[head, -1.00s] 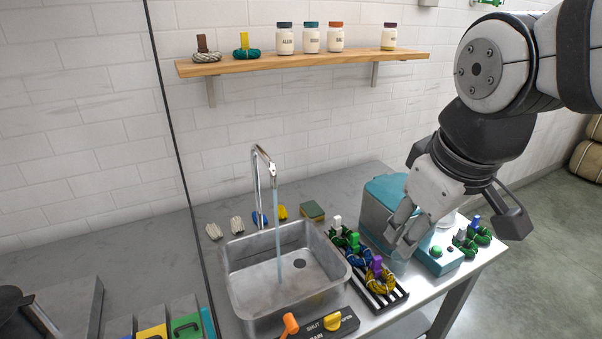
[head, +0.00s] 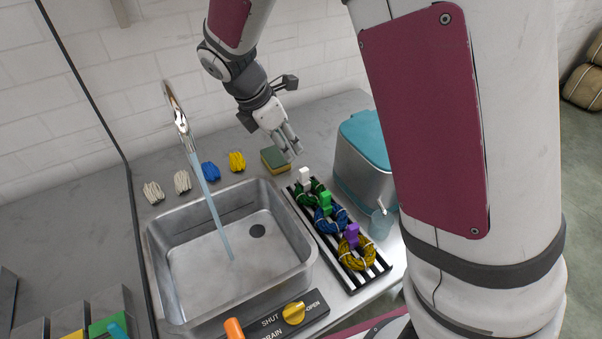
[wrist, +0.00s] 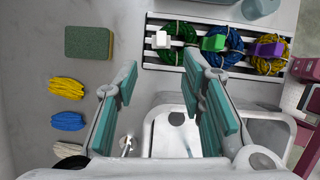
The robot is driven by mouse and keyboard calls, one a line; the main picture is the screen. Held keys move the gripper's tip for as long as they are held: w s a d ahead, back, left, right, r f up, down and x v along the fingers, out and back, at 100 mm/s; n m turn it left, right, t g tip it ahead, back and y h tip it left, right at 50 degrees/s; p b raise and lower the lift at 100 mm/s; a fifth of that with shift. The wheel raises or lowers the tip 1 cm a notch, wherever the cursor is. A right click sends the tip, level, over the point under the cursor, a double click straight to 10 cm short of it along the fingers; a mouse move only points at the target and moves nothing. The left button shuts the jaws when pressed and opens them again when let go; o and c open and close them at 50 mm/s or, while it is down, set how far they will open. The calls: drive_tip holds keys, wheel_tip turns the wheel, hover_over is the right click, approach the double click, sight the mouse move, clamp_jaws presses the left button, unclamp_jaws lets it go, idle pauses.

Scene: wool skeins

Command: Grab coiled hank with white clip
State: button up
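The coiled hank with the white clip is a green coil (head: 313,192) with a white clip (head: 304,176) standing on it. It lies at the far end of the black slatted rack (head: 375,272), right of the sink. In the wrist view the green coil (wrist: 180,32) and white clip (wrist: 160,40) are at the top, just beyond the fingertips. My gripper (head: 290,142) is open and empty, above the counter near the sponge, apart from the hank. The wrist view shows its teal-padded fingers (wrist: 160,72) spread with nothing between them.
On the same rack are a blue hank with a green clip (head: 326,204) and a yellow hank with a purple clip (head: 351,235). A sponge (head: 275,160) lies left, and a teal-lidded container (head: 368,140) stands right. The sink (head: 165,275) has running water from the faucet (head: 178,112).

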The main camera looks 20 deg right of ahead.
sight(303, 170)
drive_tip(key=x, duration=1.3)
drive_tip(key=shift+d+r, duration=0.15)
drive_tip(key=shift+c, duration=0.3)
clamp_jaws()
